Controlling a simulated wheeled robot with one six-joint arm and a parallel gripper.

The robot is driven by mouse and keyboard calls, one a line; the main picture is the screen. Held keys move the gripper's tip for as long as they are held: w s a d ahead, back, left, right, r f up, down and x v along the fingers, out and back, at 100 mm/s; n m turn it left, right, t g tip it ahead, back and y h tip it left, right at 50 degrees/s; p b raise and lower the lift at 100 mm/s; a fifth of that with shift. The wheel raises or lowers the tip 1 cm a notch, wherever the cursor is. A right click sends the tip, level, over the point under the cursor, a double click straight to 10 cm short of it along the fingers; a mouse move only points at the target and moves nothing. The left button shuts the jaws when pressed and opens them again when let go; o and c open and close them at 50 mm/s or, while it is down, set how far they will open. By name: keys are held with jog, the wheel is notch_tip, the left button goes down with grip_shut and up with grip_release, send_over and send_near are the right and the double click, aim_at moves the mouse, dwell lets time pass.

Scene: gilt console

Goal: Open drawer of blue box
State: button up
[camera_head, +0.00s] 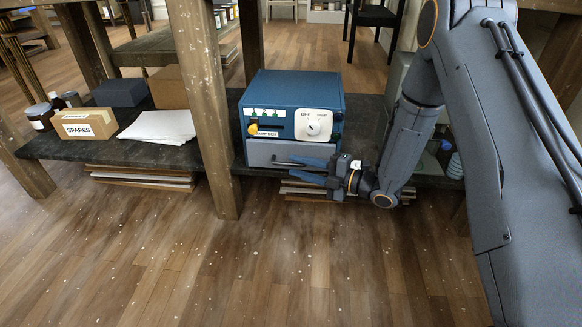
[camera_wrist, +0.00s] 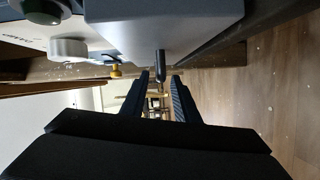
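The blue box (camera_head: 292,92) stands on the dark low shelf, with a yellow knob, a white dial plate and small labels on its front. Its grey drawer (camera_head: 262,153) fills the lower front and looks shut or nearly so. In the wrist view the grey drawer (camera_wrist: 165,22) is at the top, and its dark handle (camera_wrist: 160,62) sticks out from it toward the fingers. My gripper (camera_head: 291,168) is in front of the drawer, its two fingers apart. In the wrist view my gripper (camera_wrist: 161,76) is open, the handle's end lying around the gap between the fingertips; contact is unclear.
A wooden post (camera_head: 205,100) stands just left of the box. Further left on the shelf are a cardboard box labelled SPARES (camera_head: 84,123), white paper (camera_head: 160,126) and jars (camera_head: 40,116). Flat boards (camera_head: 145,178) lie under the shelf. The floor (camera_head: 200,270) in front is clear.

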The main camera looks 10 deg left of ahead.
aim_at(291, 165)
jog(key=shift+b+x, duration=0.5)
jog(key=shift+x, duration=1.1)
jog(key=shift+c, duration=0.3)
grip_shut()
